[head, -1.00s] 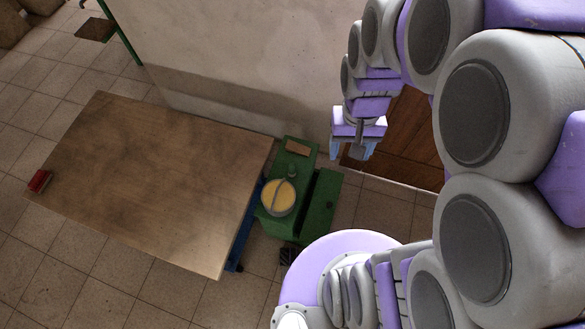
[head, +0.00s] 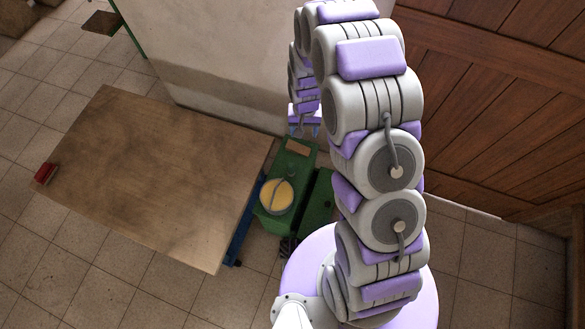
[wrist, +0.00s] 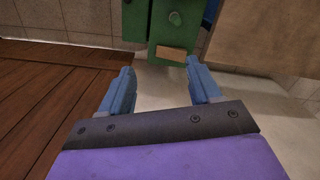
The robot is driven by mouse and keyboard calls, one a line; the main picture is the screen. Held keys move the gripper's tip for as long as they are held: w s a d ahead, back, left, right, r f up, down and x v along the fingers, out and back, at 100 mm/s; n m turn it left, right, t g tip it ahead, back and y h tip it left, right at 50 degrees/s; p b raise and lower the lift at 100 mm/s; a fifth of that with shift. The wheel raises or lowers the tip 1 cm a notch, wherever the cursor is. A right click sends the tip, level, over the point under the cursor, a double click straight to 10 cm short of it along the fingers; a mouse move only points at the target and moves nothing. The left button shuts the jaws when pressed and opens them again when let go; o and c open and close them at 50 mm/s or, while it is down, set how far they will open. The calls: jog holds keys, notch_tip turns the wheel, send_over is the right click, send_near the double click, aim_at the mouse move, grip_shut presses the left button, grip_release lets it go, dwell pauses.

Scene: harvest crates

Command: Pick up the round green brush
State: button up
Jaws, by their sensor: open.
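A small round green knob-like thing, perhaps the round green brush (wrist: 174,18), stands on a green surface at the top of the wrist view. I cannot make out any bristles. My gripper (wrist: 160,82) is open and empty, its two blue fingers apart. The round thing lies beyond the fingertips, slightly right of the middle, and is not between them. In the head view my gripper (head: 304,132) hangs near the back of the green stand (head: 309,156).
A brown block (wrist: 171,53) lies on the stand's near end in the wrist view. A round yellow-topped container (head: 276,195) with a handle sits farther along. A wooden table (head: 150,170) carries a red object (head: 44,173). A pale wall (head: 220,50) rises behind.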

jog(key=p, duration=0.1)
send_over(291, 163)
notch_tip(291, 163, down, 14)
notch_tip(291, 163, down, 13)
jog(key=b, duration=0.2)
jog(key=shift+s+f+b, duration=0.1)
jog(key=shift+b, duration=0.3)
jog(key=f, duration=0.1)
jog(key=f+b, duration=0.1)
jog(key=f, duration=0.1)
jog(key=f+b, duration=0.1)
jog(key=shift+s+f, duration=0.25)
jog(key=shift+s, duration=0.05)
jog(key=shift+w+a+f, duration=0.1)
jog(key=shift+f, duration=0.35)
jog(key=shift+r, duration=0.1)
jog(key=c, duration=1.1)
jog(key=shift+r, duration=0.1)
